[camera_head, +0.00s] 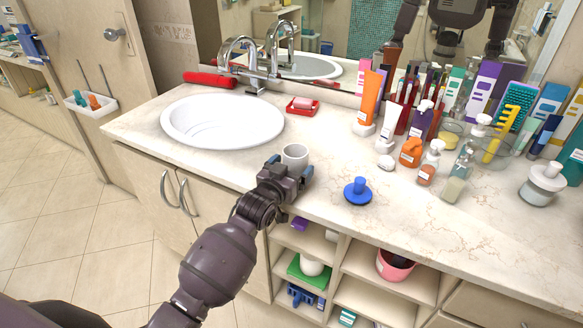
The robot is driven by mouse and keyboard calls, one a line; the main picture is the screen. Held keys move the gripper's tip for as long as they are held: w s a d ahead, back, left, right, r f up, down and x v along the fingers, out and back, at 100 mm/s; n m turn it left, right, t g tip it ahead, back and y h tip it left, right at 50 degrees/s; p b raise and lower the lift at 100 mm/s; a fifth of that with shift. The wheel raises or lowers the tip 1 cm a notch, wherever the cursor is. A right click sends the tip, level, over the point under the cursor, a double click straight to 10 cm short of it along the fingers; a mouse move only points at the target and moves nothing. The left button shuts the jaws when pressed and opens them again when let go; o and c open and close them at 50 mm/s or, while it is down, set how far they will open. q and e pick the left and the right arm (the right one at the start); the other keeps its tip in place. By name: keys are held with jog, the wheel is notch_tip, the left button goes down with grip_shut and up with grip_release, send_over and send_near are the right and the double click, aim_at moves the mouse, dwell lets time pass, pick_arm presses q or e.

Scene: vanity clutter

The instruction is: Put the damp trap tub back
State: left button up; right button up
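A small white-grey tub (295,154), open at the top, stands upright near the front edge of the counter, right of the basin. I cannot tell for sure that it is the damp trap tub, as no label shows. My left gripper (290,167) is at the tub's near side. Its blue-tipped fingers are apart, one at each side of the tub, and hide its lower part. I cannot tell whether they press on it or whether it is lifted. My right gripper is not in view.
Below the counter (330,205) are open shelves with a green box (308,275), a white round container (311,265) and a pink pot (395,265). A blue stopper-like item (358,190) stands right of the tub. Bottles crowd the right. The basin (222,122) is left.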

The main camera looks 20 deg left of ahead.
pick_arm(q)
jog(key=s+a, duration=0.1)
jog(key=s, duration=1.1)
jog(key=s+a+f+g+y, duration=0.1)
jog(key=s+f+g, duration=0.5)
jog(key=s+f, duration=1.3)
jog(key=shift+s+a+g+y, duration=0.3)
jog(key=shift+s+a+y, duration=0.1)
jog(key=shift+s+a, duration=0.4)
jog(key=shift+s+d, duration=0.1)
jog(key=shift+f, duration=0.1)
